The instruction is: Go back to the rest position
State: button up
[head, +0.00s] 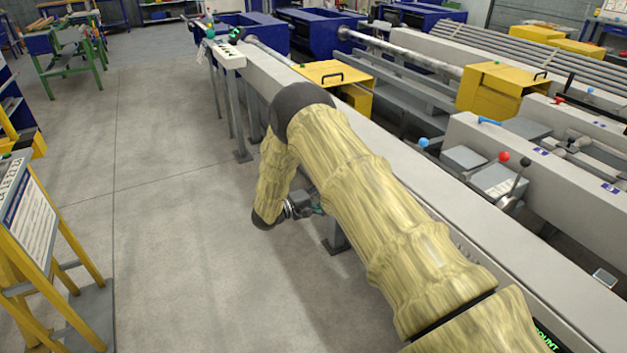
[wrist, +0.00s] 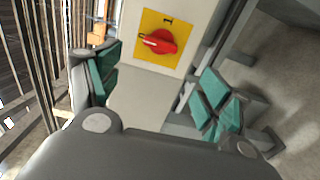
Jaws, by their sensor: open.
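My gripper (wrist: 158,88) is open and empty in the wrist view, its teal-padded fingers spread wide to either side. Beyond the fingers, a red rotary switch (wrist: 160,41) sits on a yellow plate (wrist: 178,19) fixed to a grey housing (wrist: 139,93). The knob lies roughly sideways, with a white mark at its left end. The fingers look apart from the knob. In the head view my gripper (head: 316,210) shows small and low, beside the grey runout table (head: 262,72); my arm covers much of it, and the switch is hidden there.
A yellow-framed sign stand (head: 35,225) stands at the left, and a green trestle (head: 70,62) is further back. Yellow boxes (head: 335,75) and levers with coloured knobs (head: 504,157) are on the machines at right. The concrete floor (head: 165,170) left of my arm is clear.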

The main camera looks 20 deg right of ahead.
jog(key=s+a+f+n+t+y+p, duration=0.1)
jog(key=s+a+f+t+y+p, duration=0.2)
jog(key=s+f+y, duration=0.45)
jog(key=s+a+f+n+t+y+p, duration=0.1)
jog(key=s+a+f+t+y+p, duration=0.2)
jog(key=s+f, duration=0.75)
jog(key=s+a+r+m+g+y, duration=0.1)
jog(key=s+a+g+y, duration=0.1)
jog(key=s, duration=0.9)
jog(key=s+a+r+m+g+y+p, duration=0.1)
jog(key=s+a+g+y, duration=0.2)
jog(key=s, duration=0.9)
jog(key=s+a+r+m+g+y+p, duration=0.1)
jog(key=s+a, duration=0.4)
jog(key=s, duration=0.6)
jog(key=shift+s+a+r+g+y, duration=0.15)
jog(key=shift+s+r+g+y, duration=0.25)
jog(key=shift+g+y, duration=0.45)
